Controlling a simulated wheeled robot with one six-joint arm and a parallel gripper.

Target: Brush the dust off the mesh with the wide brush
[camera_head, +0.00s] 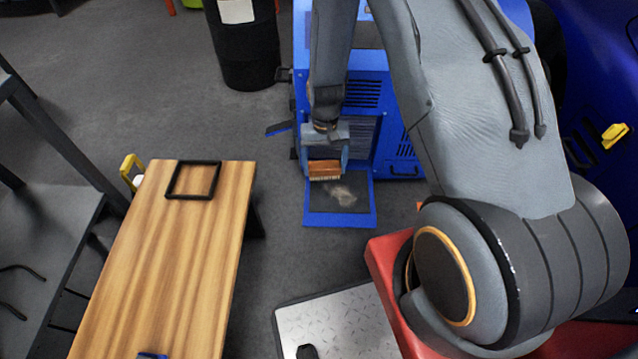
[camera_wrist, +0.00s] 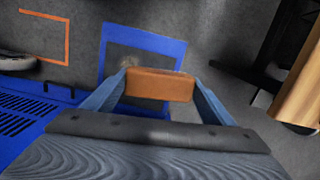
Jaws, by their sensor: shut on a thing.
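The wide brush (camera_head: 324,170) has an orange-brown wooden block with pale bristles facing down. My gripper (camera_head: 326,160) is shut on it, with one finger at each end of the block. The brush (camera_wrist: 160,84) also shows between the fingers in the wrist view. The mesh (camera_head: 338,196) is a dark panel in a blue frame, low in front of the blue machine. A pale dust patch (camera_head: 343,195) lies on its middle and right part. The brush is over the far left part of the mesh; I cannot tell if the bristles touch it. In the wrist view the brush hides part of the blue frame (camera_wrist: 172,44).
The blue machine (camera_head: 372,95) stands behind the mesh. A wooden bench (camera_head: 165,270) with a black square frame (camera_head: 193,180) is at left. A dark barrel (camera_head: 245,45) stands behind. A metal plate (camera_head: 340,325) and a red block (camera_head: 385,255) are nearer. Grey floor is clear between bench and mesh.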

